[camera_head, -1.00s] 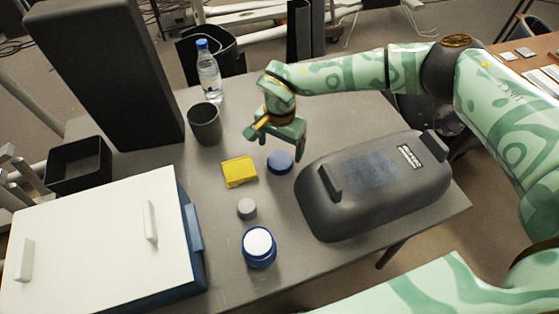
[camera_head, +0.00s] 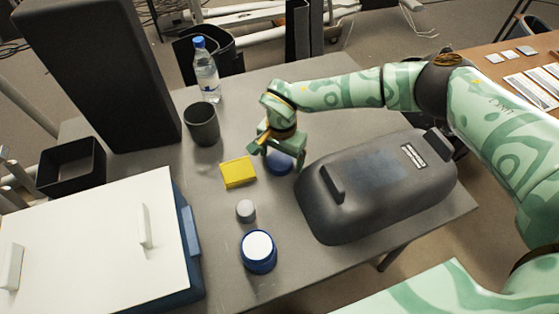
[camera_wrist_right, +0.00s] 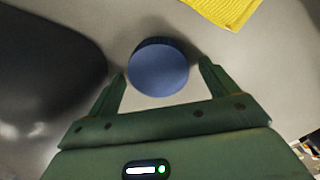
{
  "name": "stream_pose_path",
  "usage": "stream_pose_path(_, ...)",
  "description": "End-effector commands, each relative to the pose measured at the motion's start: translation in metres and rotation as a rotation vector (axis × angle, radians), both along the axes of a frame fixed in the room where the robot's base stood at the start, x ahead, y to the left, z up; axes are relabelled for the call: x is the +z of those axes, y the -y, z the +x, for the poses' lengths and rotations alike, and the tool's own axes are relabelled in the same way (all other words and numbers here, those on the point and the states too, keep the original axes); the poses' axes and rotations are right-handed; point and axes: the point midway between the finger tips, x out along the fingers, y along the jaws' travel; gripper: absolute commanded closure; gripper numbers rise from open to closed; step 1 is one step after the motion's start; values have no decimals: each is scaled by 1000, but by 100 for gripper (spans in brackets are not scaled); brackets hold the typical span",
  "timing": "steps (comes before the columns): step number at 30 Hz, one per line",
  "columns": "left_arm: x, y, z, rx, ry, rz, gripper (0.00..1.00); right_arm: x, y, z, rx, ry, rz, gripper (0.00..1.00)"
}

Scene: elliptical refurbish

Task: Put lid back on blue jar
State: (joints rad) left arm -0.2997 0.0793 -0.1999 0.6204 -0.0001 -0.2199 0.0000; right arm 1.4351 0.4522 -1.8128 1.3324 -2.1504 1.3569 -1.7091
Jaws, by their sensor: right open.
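The blue jar (camera_head: 258,253), with a white top face, stands upright near the front of the grey table. The round blue lid (camera_head: 279,163) lies on the table behind it, left of the dark case, partly hidden by my right gripper in the head view. My right gripper (camera_head: 276,156) is open, low over the lid. In the right wrist view the lid (camera_wrist_right: 159,68) sits between the two open fingers (camera_wrist_right: 163,85), with a gap on each side. My left gripper is not in view.
A dark case (camera_head: 375,190) stands close to the right of the lid. A yellow sponge-like block (camera_head: 238,172), a small grey cylinder (camera_head: 245,210), a dark cup (camera_head: 202,124) and a water bottle (camera_head: 206,75) stand left of it. A white-topped box (camera_head: 90,240) fills the front left.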

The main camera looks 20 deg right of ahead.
Motion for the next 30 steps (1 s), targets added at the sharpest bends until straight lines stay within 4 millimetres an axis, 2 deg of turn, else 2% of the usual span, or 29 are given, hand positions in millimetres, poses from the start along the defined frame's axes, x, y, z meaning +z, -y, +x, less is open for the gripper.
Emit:
stream_pose_path(4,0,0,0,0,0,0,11,1,0,0,0,0,0,14)
stream_pose_path(9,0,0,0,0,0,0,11,1,0,0,0,0,0,61)
stream_pose_path(17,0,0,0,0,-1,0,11,1,0,0,0,0,0,61)
stream_pose_path(20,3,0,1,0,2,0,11,7,0,0,1,2,1,61)
stream_pose_path(30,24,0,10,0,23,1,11,73,0,1,0,6,0,61)
